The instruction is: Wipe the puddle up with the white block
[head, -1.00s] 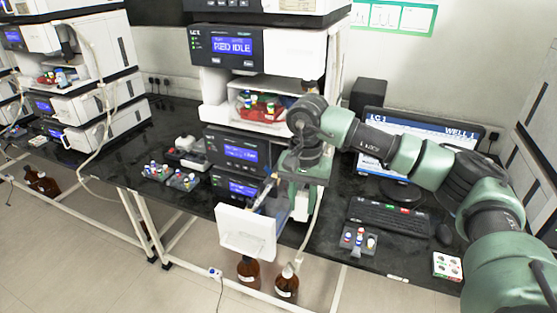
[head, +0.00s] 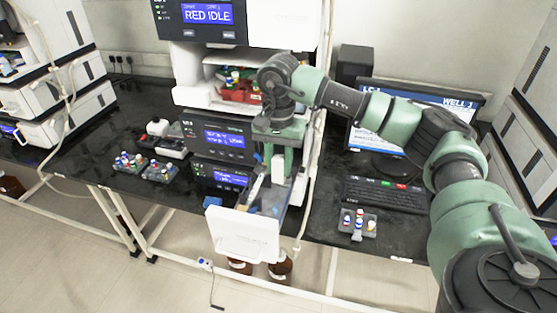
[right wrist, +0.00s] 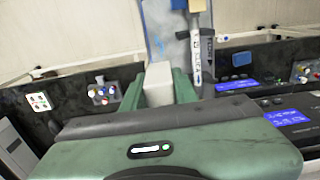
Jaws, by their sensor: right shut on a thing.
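My right gripper (head: 278,163) points down above an open drawer of the middle stack. It is shut on the white block (right wrist: 158,85), which sits between the two green fingers in the right wrist view; the block (head: 277,168) also shows in the head view. The drawer has a white front panel (head: 242,235) and a grey-blue tray. A bluish, mottled wet-looking patch (right wrist: 166,38) shows on the tray in the right wrist view; its edges are unclear. The block appears above the tray; contact cannot be told. My left gripper is not in view.
A white labelled column (head: 255,190) lies along the drawer's left side. Vial racks stand left (head: 158,172) and right (head: 357,223). A keyboard (head: 385,195) and monitor are at right.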

